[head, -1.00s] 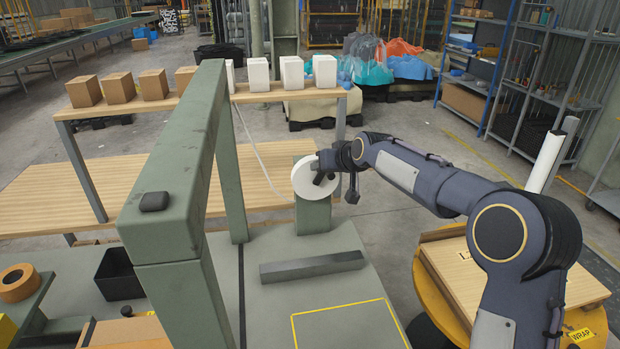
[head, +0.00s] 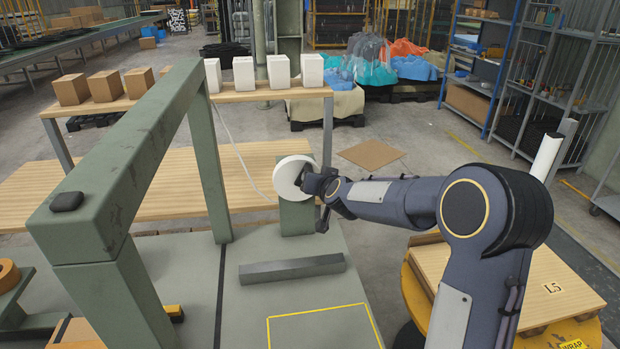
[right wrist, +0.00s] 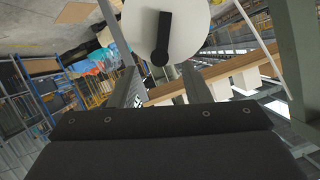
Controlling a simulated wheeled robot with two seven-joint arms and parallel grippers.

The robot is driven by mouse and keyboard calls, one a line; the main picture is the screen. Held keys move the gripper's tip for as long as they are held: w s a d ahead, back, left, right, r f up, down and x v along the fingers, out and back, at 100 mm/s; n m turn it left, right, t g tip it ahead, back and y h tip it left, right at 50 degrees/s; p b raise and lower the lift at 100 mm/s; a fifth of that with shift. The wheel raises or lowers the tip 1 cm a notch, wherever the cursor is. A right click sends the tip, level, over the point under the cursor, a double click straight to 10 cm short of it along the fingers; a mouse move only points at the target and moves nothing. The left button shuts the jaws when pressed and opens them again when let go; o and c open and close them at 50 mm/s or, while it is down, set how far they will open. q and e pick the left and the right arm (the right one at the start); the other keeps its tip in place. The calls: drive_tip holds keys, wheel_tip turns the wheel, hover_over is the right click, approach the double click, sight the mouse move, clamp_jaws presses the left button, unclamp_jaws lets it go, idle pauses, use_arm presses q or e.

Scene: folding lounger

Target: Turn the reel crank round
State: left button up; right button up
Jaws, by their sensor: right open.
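The reel is a white disc (head: 290,177) on a green post (head: 297,217), near the middle of the head view. In the right wrist view the disc (right wrist: 193,27) fills the top centre, with its black crank handle (right wrist: 161,40) standing out from its face. My right gripper (head: 309,183) is at the disc's right side in the head view and partly hides the crank. In the right wrist view it is open, its two grey fingers (right wrist: 163,80) spread below the handle's end. The handle shows between them farther out; I cannot tell contact. My left gripper is not in view.
A green gantry frame (head: 125,160) stands left of the reel. A grey bar (head: 292,269) lies on the bench (head: 240,310) in front of the post. Boxes stand on a wooden shelf (head: 240,97) behind. A pallet-like wooden board (head: 565,295) sits right, below my right arm.

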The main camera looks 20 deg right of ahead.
drive_tip(key=x, duration=0.3)
drive_tip(key=shift+w, duration=0.15)
clamp_jaws()
